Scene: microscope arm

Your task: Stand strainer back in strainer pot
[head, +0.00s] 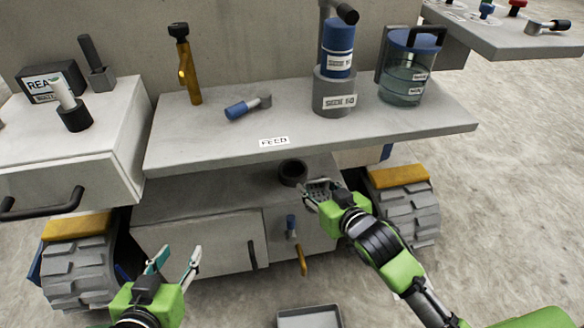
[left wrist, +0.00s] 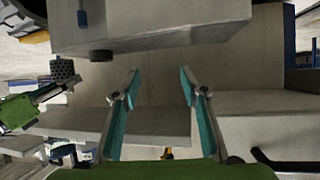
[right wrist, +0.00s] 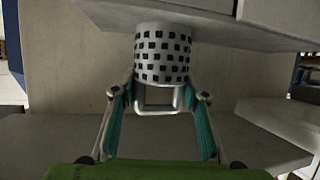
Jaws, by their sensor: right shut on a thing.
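My right gripper (head: 328,198) is shut on the wire handle of the strainer (head: 319,187). In the right wrist view the strainer (right wrist: 162,55) is a light grey cylinder with square dark holes, and its handle (right wrist: 157,108) lies between the fingers. The dark round strainer pot (head: 293,172) stands on the lower shelf, and the strainer is just right of it, apart from it in the left wrist view (left wrist: 62,68). The pot also shows there (left wrist: 101,56). My left gripper (head: 176,262) is open and empty in front of the lower drawers.
The upper shelf (head: 300,120) overhangs the back of the lower shelf (head: 220,190). It holds a brass tool (head: 188,75), a blue-handled tool (head: 248,106), a blue canister (head: 337,48) and a glass jar (head: 404,80). A grey tray (head: 309,317) is at the bottom.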

